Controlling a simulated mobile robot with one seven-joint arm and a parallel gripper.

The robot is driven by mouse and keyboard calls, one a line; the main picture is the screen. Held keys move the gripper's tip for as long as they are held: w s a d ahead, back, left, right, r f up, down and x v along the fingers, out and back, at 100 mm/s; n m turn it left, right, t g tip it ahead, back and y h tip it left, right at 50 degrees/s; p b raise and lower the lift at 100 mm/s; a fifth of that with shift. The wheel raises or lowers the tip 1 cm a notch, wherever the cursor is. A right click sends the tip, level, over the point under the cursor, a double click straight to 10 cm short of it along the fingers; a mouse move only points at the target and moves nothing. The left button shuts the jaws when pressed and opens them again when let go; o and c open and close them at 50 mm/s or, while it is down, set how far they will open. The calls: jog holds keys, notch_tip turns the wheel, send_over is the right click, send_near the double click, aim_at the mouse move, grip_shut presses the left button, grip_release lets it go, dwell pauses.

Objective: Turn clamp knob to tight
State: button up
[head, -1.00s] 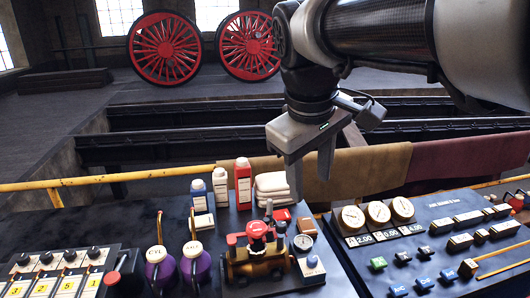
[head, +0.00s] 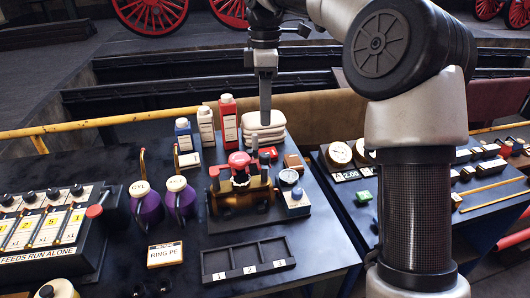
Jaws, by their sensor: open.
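A small brass and black engine model (head: 243,199) stands on a dark base plate at the middle of the table. A red knob-like part (head: 239,159) sits on its top; I cannot tell for sure whether this is the clamp knob. My gripper (head: 265,118) points down just behind and right of the model, seen edge-on, so one finger hides the other. It is open, holds nothing visible, and appears above and apart from the red part. A round gauge (head: 289,177) and a blue-topped block (head: 296,199) are at the model's right.
White folded cloths (head: 264,134) and a red bottle (head: 228,120) stand behind the model. Purple oil cans (head: 147,205) are at left. A numbered dark tray (head: 248,261) lies in front. A lever panel (head: 50,230) is far left. The yellow rail (head: 100,124) runs behind.

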aim_at(265, 154)
notch_tip(265, 154, down, 13)
jog(key=shift+b, duration=1)
jog(key=c, duration=1)
jog(key=shift+c, duration=0.2)
